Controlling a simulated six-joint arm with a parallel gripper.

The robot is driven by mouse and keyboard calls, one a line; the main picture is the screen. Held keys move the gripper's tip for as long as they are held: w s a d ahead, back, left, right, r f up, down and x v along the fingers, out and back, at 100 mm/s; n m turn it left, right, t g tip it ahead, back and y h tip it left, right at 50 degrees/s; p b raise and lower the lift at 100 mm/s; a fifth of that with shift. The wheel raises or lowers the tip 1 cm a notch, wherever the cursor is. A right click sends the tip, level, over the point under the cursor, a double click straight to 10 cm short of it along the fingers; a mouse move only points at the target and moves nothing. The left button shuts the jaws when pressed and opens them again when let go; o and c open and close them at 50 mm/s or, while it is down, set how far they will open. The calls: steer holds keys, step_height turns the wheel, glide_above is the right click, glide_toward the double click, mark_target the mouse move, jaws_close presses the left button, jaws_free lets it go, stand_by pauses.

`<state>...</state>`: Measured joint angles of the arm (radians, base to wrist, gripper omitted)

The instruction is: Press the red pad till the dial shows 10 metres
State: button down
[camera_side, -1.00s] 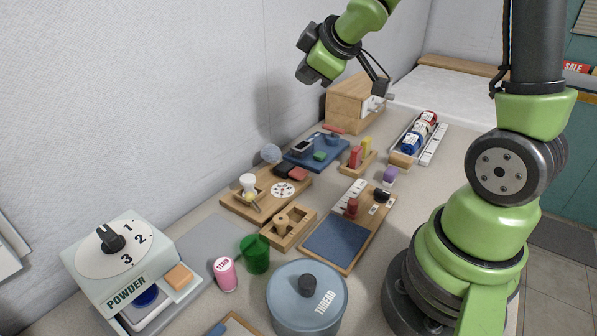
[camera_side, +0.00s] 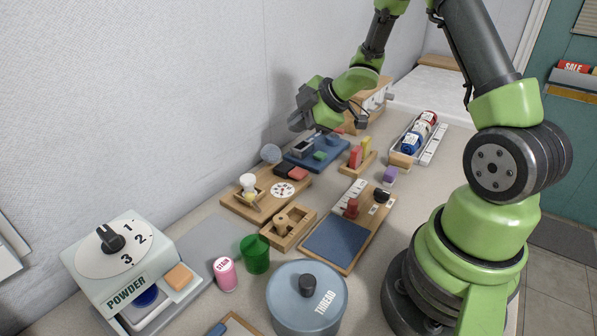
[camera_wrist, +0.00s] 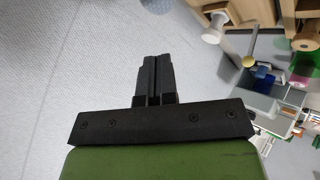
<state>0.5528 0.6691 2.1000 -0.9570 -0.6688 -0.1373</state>
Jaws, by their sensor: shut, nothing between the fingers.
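The red pad (camera_side: 298,174) sits beside a black pad at the back right of a wooden board (camera_side: 240,207) in the side view. The white round dial (camera_side: 283,189) lies on the same board, just in front of the pads. Its markings are too small to read there. My gripper (camera_side: 296,124) is above and behind the board, near the wall, apart from the red pad. In the wrist view, my gripper's black fingers (camera_wrist: 153,62) are shut with nothing between them. I cannot make out the red pad or the dial in the wrist view.
A blue board (camera_side: 305,158) with a grey block and a green piece lies just behind the pads, close under my gripper. A holder with red and yellow pieces (camera_side: 357,160) stands to the right. The wall (camera_side: 150,100) runs close along the left.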

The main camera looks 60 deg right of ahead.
glide_toward(291, 171)
steer(key=shift+w+a+f, duration=0.2)
steer(key=shift+w+f, duration=0.25)
steer(key=shift+w, duration=0.4)
steer(key=shift+w+a+f, duration=0.2)
steer(key=shift+w+f, duration=0.25)
steer(key=shift+w, duration=0.4)
steer(key=shift+w+a+f, duration=0.25)
steer(key=shift+w+f, duration=0.2)
steer(key=shift+w, duration=0.4)
steer(key=shift+f, duration=0.1)
steer(key=shift+f, duration=0.3)
steer(key=shift+f, duration=0.7)
stand_by(0.7)
steer(key=shift+r, duration=1.15)
steer(key=shift+r, duration=2.5)
